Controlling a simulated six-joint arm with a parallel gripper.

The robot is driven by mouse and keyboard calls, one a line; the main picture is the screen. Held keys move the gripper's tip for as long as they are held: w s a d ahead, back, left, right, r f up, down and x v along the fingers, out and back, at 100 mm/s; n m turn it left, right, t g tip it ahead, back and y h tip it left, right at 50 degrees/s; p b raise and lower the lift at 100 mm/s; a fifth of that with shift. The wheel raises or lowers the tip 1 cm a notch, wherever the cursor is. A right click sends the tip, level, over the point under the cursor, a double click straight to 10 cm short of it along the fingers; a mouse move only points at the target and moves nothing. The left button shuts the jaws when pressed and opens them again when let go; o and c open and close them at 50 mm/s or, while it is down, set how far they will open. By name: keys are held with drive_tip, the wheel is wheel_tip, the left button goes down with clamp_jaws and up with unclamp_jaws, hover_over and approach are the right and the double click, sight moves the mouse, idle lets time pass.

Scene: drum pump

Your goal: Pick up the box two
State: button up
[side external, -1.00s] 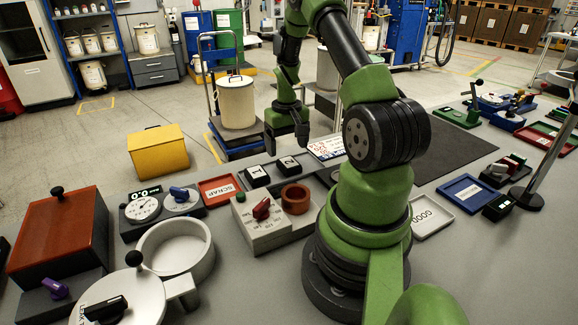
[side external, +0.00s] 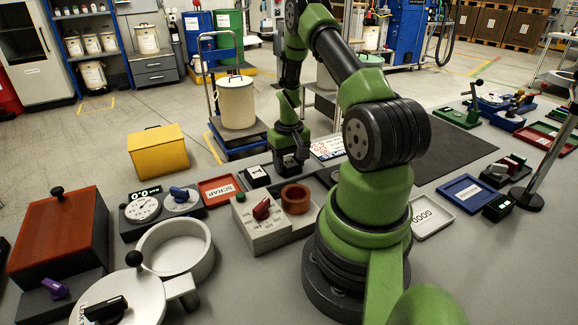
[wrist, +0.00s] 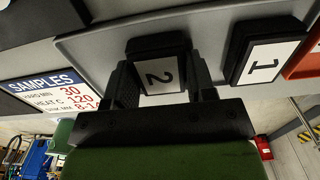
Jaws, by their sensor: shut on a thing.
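Box two is a small black box with a white label reading 2 (wrist: 160,72), seen in the wrist view between my gripper's fingers. My gripper (side external: 288,168) is down at the table top, shut on box two. The fingers (wrist: 162,85) lie on either side of it in the wrist view. In the side view the gripper largely hides box two. A like black box labelled 1 (side external: 255,176) stands just left of the gripper, apart from it, and also shows in the wrist view (wrist: 265,60).
A red SCRAP tray (side external: 220,189) lies left of box one. A control block with a red knob (side external: 262,212) and a copper-coloured ring (side external: 296,198) are in front. A SAMPLES sign (wrist: 50,95) is beside the gripper. A yellow box (side external: 158,152) stands behind at left.

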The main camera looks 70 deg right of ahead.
sight(289, 162)
wheel_tip(289, 162, up, 13)
idle(0.8)
drive_tip(key=w+a+f+n, duration=0.1)
drive_tip(key=w+a+n, duration=0.5)
drive_tip(key=a, duration=0.5)
drive_tip(key=w+a+f+n, duration=0.2)
drive_tip(key=w+a+n, duration=0.45)
drive_tip(key=a, duration=0.45)
drive_tip(key=shift+s+a+f+n, duration=0.25)
drive_tip(key=shift+a+f+n, duration=0.55)
drive_tip(key=shift+a, duration=1)
drive_tip(key=shift+s+a+f+n, duration=0.3)
drive_tip(key=shift+a+f+n, duration=0.55)
drive_tip(key=shift+a, duration=1)
drive_tip(key=shift+s+a+f+n, duration=0.25)
drive_tip(key=shift+a+f+n, duration=0.2)
drive_tip(key=shift+a+n, duration=1)
drive_tip(key=shift+a+f+m, duration=0.3)
drive_tip(key=shift+f+m, duration=0.05)
drive_tip(key=shift+f, duration=0.55)
drive_tip(key=shift+f, duration=0.95)
